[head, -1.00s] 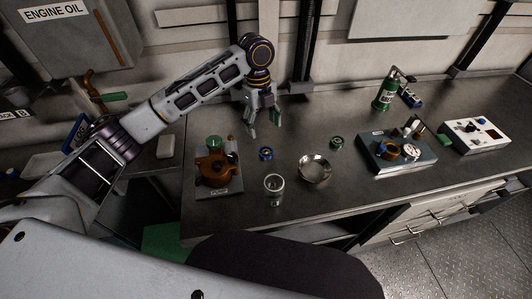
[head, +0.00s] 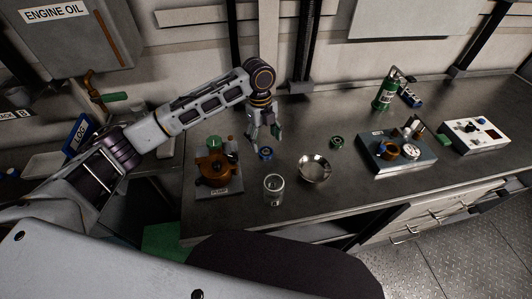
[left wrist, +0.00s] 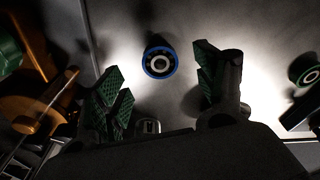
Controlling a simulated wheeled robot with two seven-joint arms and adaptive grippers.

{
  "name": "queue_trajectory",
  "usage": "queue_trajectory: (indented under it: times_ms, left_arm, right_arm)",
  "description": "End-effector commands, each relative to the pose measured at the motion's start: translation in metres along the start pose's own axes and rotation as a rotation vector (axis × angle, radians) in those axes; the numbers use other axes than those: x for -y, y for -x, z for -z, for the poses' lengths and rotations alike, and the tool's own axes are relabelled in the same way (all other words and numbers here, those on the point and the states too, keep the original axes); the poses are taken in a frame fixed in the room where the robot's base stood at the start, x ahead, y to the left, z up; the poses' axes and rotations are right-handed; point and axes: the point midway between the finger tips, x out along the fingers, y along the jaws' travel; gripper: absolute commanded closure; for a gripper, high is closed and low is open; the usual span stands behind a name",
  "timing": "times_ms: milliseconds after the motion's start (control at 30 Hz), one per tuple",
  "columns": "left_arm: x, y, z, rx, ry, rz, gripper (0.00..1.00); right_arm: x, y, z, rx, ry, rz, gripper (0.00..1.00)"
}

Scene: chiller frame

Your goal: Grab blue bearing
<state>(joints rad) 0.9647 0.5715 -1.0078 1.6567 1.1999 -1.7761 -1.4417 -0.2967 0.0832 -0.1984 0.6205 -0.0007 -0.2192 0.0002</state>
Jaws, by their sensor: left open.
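The blue bearing (head: 265,153) lies flat on the metal bench, right of the orange pump. In the left wrist view the blue bearing (left wrist: 160,61) shows as a blue ring with a pale centre, between and beyond the fingertips. My left gripper (head: 264,136) is open and empty, pointing down just above and behind the bearing. In the left wrist view its green-padded fingers (left wrist: 163,85) are spread wide and apart from the bearing. My right gripper is not in view.
The pump (head: 216,170) stands left of the bearing. A clear cylinder (head: 273,190), a metal bowl (head: 314,168) and a green bearing (head: 337,142) stand to the front and right. A grey fixture (head: 397,152) and a control box (head: 474,135) are farther right.

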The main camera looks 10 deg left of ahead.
Motion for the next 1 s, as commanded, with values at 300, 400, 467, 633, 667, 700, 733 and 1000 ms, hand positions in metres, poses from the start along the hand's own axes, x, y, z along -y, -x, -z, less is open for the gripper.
queue_trajectory:
  times_ms: [300,400,467,633,667,700,733,1000]
  left_arm:
    - [-0.001,-0.034,0.003,-0.001,0.000,-0.003,0.29]
    - [-0.002,-0.042,0.003,0.000,0.000,-0.003,0.29]
    - [-0.001,-0.045,0.003,0.000,-0.001,-0.002,0.29]
    - [-0.001,-0.047,0.003,0.000,-0.001,0.000,0.29]
    - [-0.001,-0.047,0.003,0.000,-0.001,0.000,0.29]
    - [-0.001,-0.047,0.003,0.000,-0.001,-0.001,0.29]
    - [-0.001,-0.047,0.003,0.000,-0.001,-0.001,0.29]
    - [-0.001,-0.047,0.003,0.000,-0.001,-0.001,0.33]
  right_arm:
    - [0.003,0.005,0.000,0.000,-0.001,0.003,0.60]
    - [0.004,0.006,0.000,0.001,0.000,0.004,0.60]
    - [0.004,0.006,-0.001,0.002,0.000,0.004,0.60]
    - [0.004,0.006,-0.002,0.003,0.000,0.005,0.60]
    - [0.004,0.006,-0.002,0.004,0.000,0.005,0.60]
    - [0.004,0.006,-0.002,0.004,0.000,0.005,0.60]
    - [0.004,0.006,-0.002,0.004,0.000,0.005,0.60]
    - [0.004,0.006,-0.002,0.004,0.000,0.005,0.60]
